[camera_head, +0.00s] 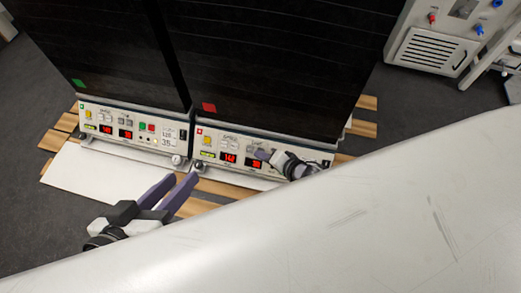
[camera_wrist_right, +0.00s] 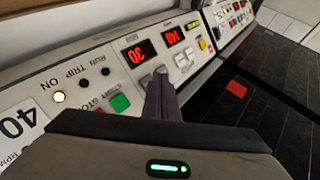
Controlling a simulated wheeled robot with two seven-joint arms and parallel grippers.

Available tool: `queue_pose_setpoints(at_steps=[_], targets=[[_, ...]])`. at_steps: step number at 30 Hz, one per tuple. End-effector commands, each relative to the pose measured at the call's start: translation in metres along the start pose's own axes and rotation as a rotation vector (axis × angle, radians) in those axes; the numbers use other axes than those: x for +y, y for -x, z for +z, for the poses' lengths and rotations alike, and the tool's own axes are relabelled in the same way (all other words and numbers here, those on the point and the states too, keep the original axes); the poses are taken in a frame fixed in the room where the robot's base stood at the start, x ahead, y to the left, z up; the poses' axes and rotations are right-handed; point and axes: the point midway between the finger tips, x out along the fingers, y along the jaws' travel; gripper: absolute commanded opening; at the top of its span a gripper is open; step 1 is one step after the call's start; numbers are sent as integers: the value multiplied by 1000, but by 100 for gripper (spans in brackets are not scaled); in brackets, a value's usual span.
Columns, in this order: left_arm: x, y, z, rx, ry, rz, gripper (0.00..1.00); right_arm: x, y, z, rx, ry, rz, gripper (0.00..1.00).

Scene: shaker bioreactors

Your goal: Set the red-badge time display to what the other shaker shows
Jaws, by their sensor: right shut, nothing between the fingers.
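The red-badge shaker, with its red badge (camera_head: 209,107), stands right of the green-badge shaker, with its green badge (camera_head: 78,84). The red-badge panel has a left red display (camera_head: 228,158) and a right red display (camera_head: 254,163). In the right wrist view the right display (camera_wrist_right: 138,53) seems to read 30 and the left one (camera_wrist_right: 173,35) about 140. The green-badge shaker's displays (camera_head: 105,129) and (camera_head: 125,134) are too small to read surely. My right gripper (camera_wrist_right: 161,72) is shut and empty, its tips at the grey buttons beside the 30 display; contact is unclear. My left gripper (camera_head: 183,177) is open and empty before the panels.
A green button (camera_wrist_right: 120,103) and a lit lamp (camera_wrist_right: 58,97) sit near my right fingers on the panel. A white board (camera_head: 85,175) and wooden slats (camera_head: 215,187) lie below the shakers. A large pale surface (camera_head: 400,220) fills the lower right. Another machine (camera_head: 430,50) stands at the upper right.

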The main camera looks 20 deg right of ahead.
Motion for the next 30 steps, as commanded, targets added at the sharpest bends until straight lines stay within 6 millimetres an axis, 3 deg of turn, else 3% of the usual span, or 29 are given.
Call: queue_pose_setpoints(at_steps=[6, 19, 30], targets=[[2, 1, -4, 4, 2, 2, 31, -2, 2, 1, -1, -1, 0, 0], [15, 23, -33, 1, 1, 0, 31, -24, 32, 21, -1, -4, 0, 0], [16, 24, -35, 0, 0, 0, 31, -25, 34, 26, -1, -1, -1, 0]])
